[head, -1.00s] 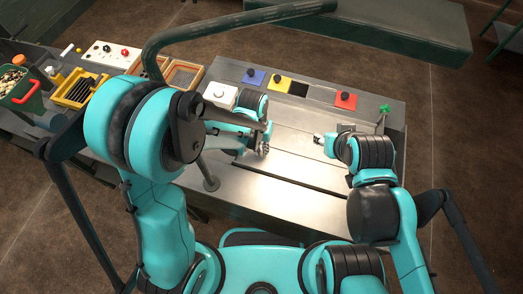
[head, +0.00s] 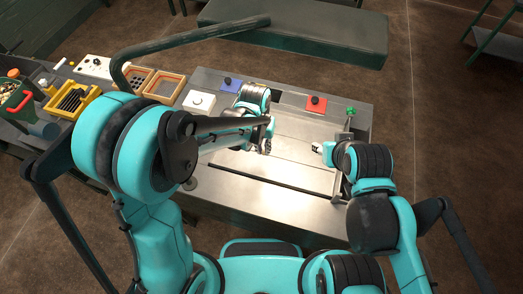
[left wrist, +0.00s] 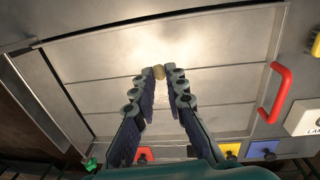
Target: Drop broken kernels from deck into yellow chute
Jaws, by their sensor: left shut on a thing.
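My left gripper (head: 267,136) is over the metal deck (head: 225,180). In the left wrist view, its fingers (left wrist: 159,75) close on a small tan, round broken kernel (left wrist: 158,71) at the tips. The yellow chute (left wrist: 230,149) shows partly at the bottom of the left wrist view, beside my left gripper's body; in the head view my left arm hides it. My right gripper (head: 318,147) hangs over the right part of the deck, too small to tell its jaws.
A red handle (left wrist: 276,93) stands beside the deck. Yellow trays (head: 72,98) and a kernel-filled bin (head: 17,99) are at left.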

